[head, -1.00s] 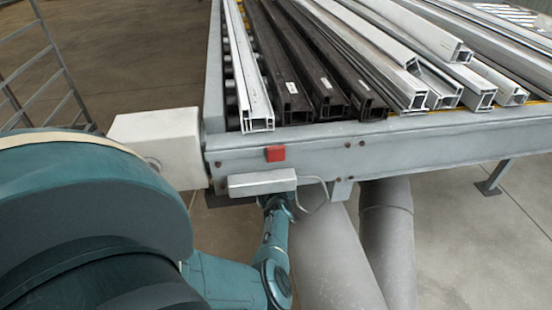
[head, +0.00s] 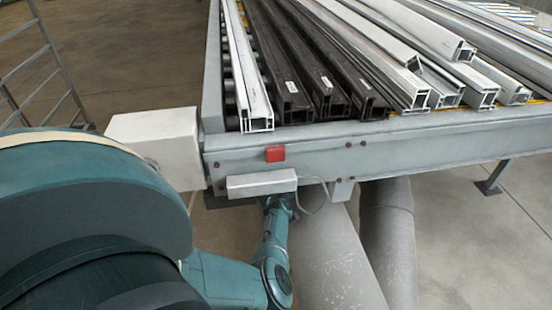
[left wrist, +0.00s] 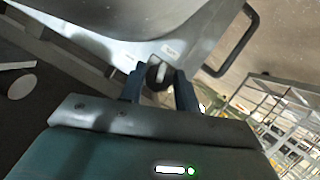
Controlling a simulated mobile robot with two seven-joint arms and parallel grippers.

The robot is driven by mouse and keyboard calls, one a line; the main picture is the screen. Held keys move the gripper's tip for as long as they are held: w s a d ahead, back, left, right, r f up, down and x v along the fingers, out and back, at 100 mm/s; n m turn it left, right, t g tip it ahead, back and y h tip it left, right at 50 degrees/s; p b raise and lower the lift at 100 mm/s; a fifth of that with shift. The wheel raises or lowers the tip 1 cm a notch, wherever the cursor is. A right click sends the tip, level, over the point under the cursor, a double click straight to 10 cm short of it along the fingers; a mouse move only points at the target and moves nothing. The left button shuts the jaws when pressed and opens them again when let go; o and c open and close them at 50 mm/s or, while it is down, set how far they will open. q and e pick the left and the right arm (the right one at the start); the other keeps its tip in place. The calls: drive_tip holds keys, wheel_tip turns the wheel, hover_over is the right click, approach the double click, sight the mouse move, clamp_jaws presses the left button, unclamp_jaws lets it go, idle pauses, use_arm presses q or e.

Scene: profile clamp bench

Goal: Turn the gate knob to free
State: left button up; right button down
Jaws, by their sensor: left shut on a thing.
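The gate knob (left wrist: 155,76) is a small dark round knob with a pale bar, below a light panel in the left wrist view. The two dark fingers of my left gripper (left wrist: 159,82) stand on either side of it and are shut on it. A small white label (left wrist: 169,50) is on the panel just above the knob; its text is too small to read. In the head view my left arm reaches under a grey box on the bench front, and its gripper and the knob are hidden there. My right gripper is not in view.
The grey box (head: 262,183) sits on the bench's front beam (head: 420,141), below a red block (head: 275,154). White and dark profiles (head: 292,100) lie on the bench. A black handle (left wrist: 240,40) and a wire cage (left wrist: 275,115) show in the left wrist view.

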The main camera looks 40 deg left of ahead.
use_arm(q)
drive_tip(key=shift+c, duration=0.5)
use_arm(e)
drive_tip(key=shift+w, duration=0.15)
use_arm(q)
drive_tip(key=shift+f+n+t+b, duration=0.1)
drive_tip(key=shift+n+t+b, duration=0.2)
drive_tip(key=shift+n+b, duration=0.1)
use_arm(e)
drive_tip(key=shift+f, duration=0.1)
use_arm(q)
drive_tip(key=shift+a+n+t+h+b, duration=0.1)
drive_tip(key=shift+n+t+b, duration=0.75)
drive_tip(key=shift+n+b, duration=1.1)
drive_tip(key=shift+d+n+t+h+b, duration=0.1)
drive_tip(key=shift+n+t+b, duration=1.05)
drive_tip(key=shift+b, duration=1.45)
drive_tip(key=shift+a+n+t+h+b, duration=0.1)
drive_tip(key=shift+n+t+b, duration=0.5)
drive_tip(key=shift+n+b, duration=1.5)
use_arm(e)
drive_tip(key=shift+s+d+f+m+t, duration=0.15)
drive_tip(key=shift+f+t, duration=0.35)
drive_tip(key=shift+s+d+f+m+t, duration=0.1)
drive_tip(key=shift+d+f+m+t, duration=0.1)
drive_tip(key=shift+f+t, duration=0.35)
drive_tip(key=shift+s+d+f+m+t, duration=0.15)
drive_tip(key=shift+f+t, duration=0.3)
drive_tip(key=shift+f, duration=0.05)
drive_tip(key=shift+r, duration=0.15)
